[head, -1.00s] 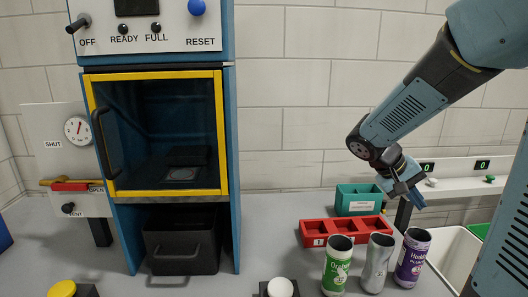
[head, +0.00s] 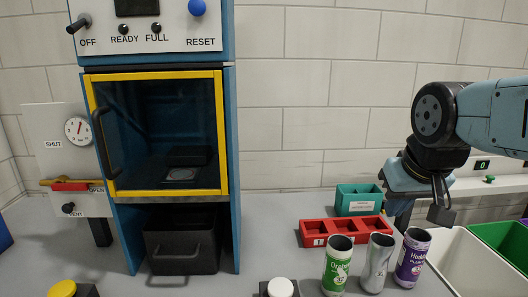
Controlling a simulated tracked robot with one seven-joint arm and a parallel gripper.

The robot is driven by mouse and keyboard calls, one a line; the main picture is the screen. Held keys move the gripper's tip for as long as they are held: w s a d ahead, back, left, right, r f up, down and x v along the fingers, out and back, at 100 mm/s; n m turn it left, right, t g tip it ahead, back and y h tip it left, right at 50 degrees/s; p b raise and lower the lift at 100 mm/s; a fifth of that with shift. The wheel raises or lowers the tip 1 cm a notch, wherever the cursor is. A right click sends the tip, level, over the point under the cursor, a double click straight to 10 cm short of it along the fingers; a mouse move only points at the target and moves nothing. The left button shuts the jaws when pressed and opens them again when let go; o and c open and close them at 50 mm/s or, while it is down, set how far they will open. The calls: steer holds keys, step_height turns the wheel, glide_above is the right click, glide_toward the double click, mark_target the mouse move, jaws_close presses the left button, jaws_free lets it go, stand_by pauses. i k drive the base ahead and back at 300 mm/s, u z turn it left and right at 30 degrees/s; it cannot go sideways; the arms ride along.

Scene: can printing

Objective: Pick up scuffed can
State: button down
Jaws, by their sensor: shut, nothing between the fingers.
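Three open-topped cans stand upright in a row at the front of the grey counter. The green can (head: 337,265) is on the left, a bare silver-grey can (head: 377,264) with dark marks is in the middle, and a purple can (head: 412,258) is on the right. The silver-grey one looks most like the scuffed can, but it is too small to tell surely. My gripper (head: 441,212) points down, shut and empty, above and right of the purple can, apart from all three.
A red tray (head: 314,241) with numbered compartments and a teal box (head: 358,209) stand behind the cans. A white bin (head: 463,262) and a green bin (head: 508,244) are at right. A blue cabinet (head: 229,150) with a yellow-framed door stands left.

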mark_target(417, 240)
steer(key=z, duration=0.05)
steer(key=k, duration=1.35)
steer(key=u, duration=0.65)
steer(key=i, duration=0.5)
steer(key=z, duration=0.05)
